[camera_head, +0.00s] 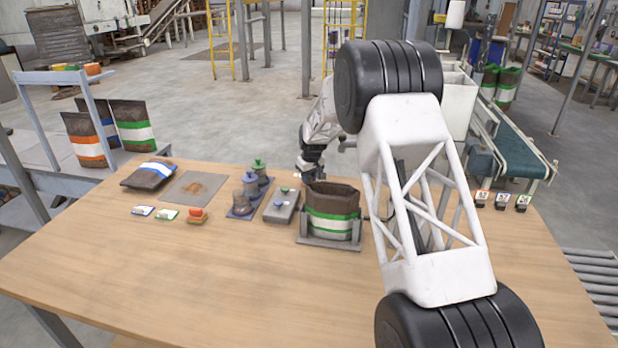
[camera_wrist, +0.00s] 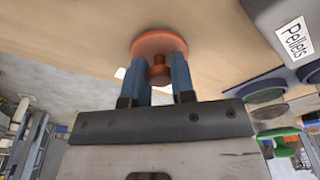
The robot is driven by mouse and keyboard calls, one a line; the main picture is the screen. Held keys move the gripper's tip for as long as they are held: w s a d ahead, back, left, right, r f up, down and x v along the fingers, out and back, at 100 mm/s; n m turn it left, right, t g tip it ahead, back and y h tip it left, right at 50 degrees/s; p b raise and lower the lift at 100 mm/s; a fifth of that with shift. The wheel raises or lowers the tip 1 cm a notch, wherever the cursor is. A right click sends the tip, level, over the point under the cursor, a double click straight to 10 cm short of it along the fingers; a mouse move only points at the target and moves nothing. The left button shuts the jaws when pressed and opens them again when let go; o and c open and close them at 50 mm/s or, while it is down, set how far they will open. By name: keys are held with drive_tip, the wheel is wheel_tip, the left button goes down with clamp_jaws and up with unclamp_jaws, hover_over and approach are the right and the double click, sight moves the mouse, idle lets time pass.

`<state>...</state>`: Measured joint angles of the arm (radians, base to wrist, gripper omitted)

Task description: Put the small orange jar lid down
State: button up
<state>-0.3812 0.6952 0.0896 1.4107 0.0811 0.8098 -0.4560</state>
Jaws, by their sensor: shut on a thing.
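The small orange jar lid (camera_wrist: 143,48) is a round disc with a knob in the middle. In the wrist view, the two blue-grey fingers of my gripper (camera_wrist: 160,72) are shut on its knob. Bare tabletop shows behind the disc; I cannot tell whether the disc touches it. In the head view my gripper (camera_head: 299,175) is small and dark, near the brown bag, and I cannot make out the lid in it. A small jar rack (camera_head: 235,212) holds several grey jars, one with a green lid (camera_head: 258,163).
A grey box (camera_head: 281,212) stands between the rack and an open pellet bag (camera_head: 333,208) in a holder. A box labelled "Pellets" (camera_wrist: 270,18) is beside the lid. Small tags and an orange item (camera_head: 196,213) lie left. The table (camera_head: 220,280) front is clear.

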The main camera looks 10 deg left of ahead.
drive_tip(key=o, duration=0.9)
drive_tip(key=shift+r, duration=0.2)
drive_tip(key=r, duration=0.4)
drive_tip(key=s+d+r, duration=0.1)
drive_tip(key=r, duration=0.6)
drive_tip(key=shift+s+d+r, duration=0.15)
drive_tip(key=shift+r, duration=0.25)
drive_tip(key=shift+r, duration=0.1)
